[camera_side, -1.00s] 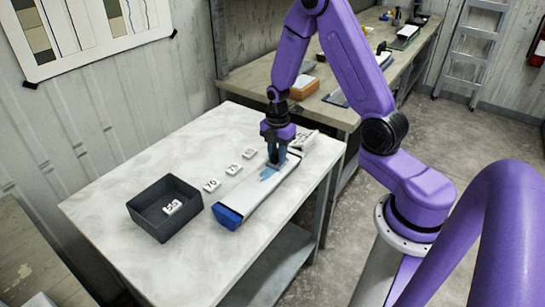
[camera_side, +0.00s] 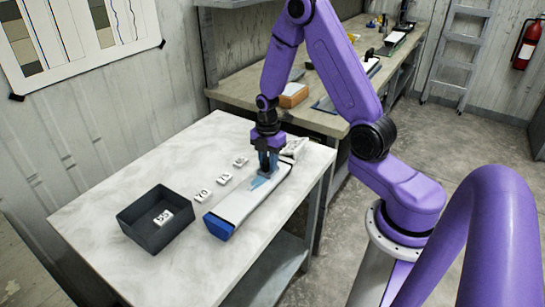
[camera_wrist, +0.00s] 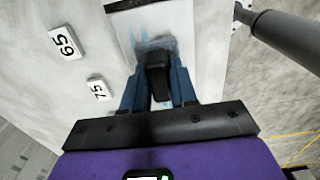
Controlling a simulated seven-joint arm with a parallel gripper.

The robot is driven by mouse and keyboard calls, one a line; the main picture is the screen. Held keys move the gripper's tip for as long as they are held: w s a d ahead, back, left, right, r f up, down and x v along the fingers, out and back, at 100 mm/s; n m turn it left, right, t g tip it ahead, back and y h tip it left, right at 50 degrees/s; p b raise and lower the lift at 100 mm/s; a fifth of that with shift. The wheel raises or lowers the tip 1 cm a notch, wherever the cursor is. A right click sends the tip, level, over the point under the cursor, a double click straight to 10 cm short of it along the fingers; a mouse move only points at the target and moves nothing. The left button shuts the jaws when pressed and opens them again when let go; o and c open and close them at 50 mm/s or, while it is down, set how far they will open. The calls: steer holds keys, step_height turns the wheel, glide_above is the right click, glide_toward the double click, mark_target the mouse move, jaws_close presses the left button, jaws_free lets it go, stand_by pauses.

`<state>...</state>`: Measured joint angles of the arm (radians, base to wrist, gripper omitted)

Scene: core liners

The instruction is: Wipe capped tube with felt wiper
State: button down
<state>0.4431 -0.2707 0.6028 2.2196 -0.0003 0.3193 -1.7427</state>
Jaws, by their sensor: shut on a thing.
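The capped tube (camera_side: 243,204) is a long, pale, flat-sided piece lying on the table, with a blue cap (camera_side: 219,226) at its near end. A blue smear (camera_side: 260,181) marks its upper face towards the far end; the smear also shows in the wrist view (camera_wrist: 155,44). My gripper (camera_side: 267,168) points down over this far part. Its blue fingers are shut on a dark block, apparently the felt wiper (camera_wrist: 158,78). The wiper is at or just above the smear; I cannot tell whether it touches. The fingers hide most of it in the side view.
A dark open tray (camera_side: 138,233) at the left holds a numbered white tag (camera_side: 163,217). A white item (camera_side: 296,147) lies by the tube's far end. The table's front left is clear.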

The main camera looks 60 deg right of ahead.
steer(key=shift+a, duration=5)
steer(key=shift+d, duration=7.3)
steer(key=shift+a, duration=7.25)
step_height(320, 180, up, 8)
